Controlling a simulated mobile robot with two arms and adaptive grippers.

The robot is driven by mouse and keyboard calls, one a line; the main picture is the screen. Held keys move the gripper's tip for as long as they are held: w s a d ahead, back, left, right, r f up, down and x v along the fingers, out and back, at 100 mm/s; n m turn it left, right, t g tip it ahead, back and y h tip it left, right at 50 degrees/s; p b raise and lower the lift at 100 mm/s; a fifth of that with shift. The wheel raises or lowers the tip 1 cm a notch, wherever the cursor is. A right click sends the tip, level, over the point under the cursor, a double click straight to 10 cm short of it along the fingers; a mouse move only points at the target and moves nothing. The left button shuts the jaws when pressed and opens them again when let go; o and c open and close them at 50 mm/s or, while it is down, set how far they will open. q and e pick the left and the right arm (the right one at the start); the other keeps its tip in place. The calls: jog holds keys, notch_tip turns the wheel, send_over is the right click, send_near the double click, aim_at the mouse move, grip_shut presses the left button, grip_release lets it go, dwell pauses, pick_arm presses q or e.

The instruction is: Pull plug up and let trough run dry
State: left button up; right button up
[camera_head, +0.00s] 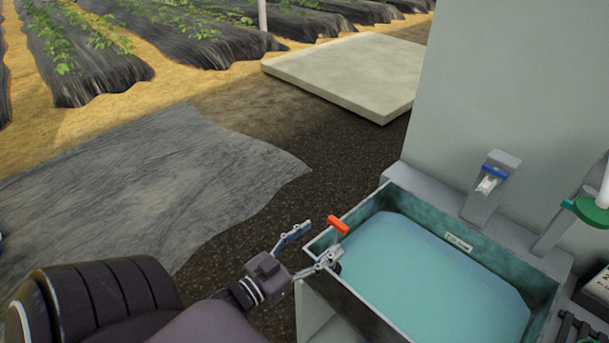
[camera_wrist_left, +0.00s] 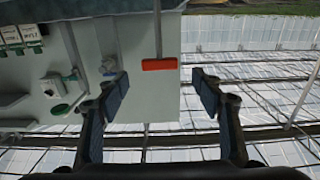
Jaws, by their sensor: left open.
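The trough (camera_head: 545,268) is a grey-green box holding pale teal water, at the right of the head view. The lower part of the plug is hidden. My right gripper is not in view.
A tap with a blue lever (camera_head: 494,174) is mounted on the wall behind the trough. A green-collared fitting (camera_head: 588,210) is at the far right. A pale slab (camera_head: 350,75) and a grey ground sheet (camera_head: 150,190) lie on the ground to the left.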

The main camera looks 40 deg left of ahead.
pick_arm(q)
jog(key=shift+s+a, duration=0.2)
jog(key=shift+s, duration=1.95)
jog(key=s+d+f+g+y, duration=0.1)
jog(key=s+f+g, duration=0.2)
jog(key=f, duration=0.9)
jog(key=s+f+g+b, duration=0.1)
jog(key=s+f+g, duration=0.25)
jog(key=f, duration=0.85)
jog(key=s+d+f+g+y, duration=0.15)
jog(key=s+f, duration=0.25)
jog(key=f, duration=0.8)
jog(key=s+d+f+m+g, duration=0.1)
jog(key=s+d+f+g, duration=0.2)
jog(key=s+f, duration=0.6)
jog(key=s+d+f+g+h+b, duration=0.1)
jog(key=s+d+f+g, duration=0.3)
jog(key=s+f, duration=0.5)
jog(key=s+g, duration=0.2)
jog(key=s, duration=0.1)
jog(key=shift+s+d+f+m, duration=0.15)
jog(key=shift+s+d+m, duration=0.1)
jog(key=shift+m, duration=0.15)
